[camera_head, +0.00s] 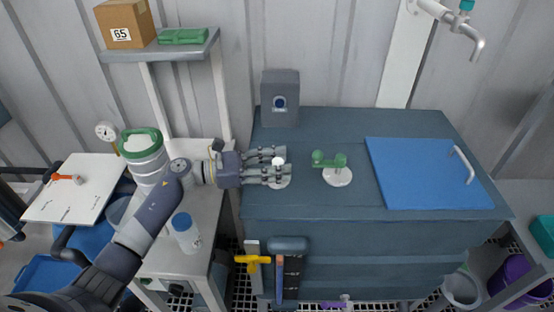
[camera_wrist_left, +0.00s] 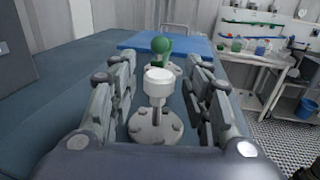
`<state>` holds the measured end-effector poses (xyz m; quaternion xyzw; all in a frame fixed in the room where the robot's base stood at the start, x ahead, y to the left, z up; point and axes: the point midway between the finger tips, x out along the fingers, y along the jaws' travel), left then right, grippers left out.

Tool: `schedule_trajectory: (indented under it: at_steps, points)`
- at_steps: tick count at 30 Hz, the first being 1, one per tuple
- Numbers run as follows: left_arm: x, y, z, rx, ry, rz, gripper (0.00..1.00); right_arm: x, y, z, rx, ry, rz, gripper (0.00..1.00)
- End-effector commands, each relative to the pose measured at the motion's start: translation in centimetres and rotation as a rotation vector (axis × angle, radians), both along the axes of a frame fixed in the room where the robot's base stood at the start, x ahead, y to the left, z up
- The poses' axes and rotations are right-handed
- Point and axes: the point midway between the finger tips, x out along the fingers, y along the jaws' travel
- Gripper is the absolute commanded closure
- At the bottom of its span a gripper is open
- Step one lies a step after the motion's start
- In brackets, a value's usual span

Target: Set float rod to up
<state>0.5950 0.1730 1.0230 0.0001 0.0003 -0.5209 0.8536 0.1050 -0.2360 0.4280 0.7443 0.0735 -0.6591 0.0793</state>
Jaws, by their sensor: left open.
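The float rod (camera_head: 278,161) has a white round cap and stands on a round flange on top of the dark blue-grey tank (camera_head: 310,200). In the left wrist view the white-capped rod (camera_wrist_left: 158,82) shows as a short, thin stem rising from a bolted grey flange (camera_wrist_left: 156,128). My left gripper (camera_head: 283,163) reaches in from the left, with its fingers level over the tank top. In the wrist view the open fingers (camera_wrist_left: 162,78) stand on either side of the rod, with gaps on both sides. I cannot tell whether the rod is up or down. My right gripper is not in view.
A green valve handle (camera_head: 330,160) on its own flange stands just right of the rod. A blue lid (camera_head: 422,172) with a metal handle covers the tank's right part. A grey box (camera_head: 280,97) stands behind.

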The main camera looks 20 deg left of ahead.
Motion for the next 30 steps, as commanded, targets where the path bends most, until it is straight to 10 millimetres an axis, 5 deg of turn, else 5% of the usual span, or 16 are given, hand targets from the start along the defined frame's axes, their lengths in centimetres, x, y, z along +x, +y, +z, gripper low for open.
schedule_trajectory:
  at_steps: [7, 13, 19, 30]
  points:
    - [0.0, 0.0, 0.0, 0.0, 0.0, 0.001, 0.55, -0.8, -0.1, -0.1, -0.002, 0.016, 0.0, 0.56]
    - [0.0, 0.0, 0.0, 0.0, 0.0, 0.001, 1.0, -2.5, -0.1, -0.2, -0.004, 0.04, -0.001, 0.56]
    - [0.0, 0.0, 0.4, 0.001, -0.004, 0.0, 1.0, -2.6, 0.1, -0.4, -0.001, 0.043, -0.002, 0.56]
    - [0.1, 0.0, 5.5, -0.001, -0.004, 0.002, 1.0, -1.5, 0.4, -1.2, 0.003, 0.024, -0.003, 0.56]
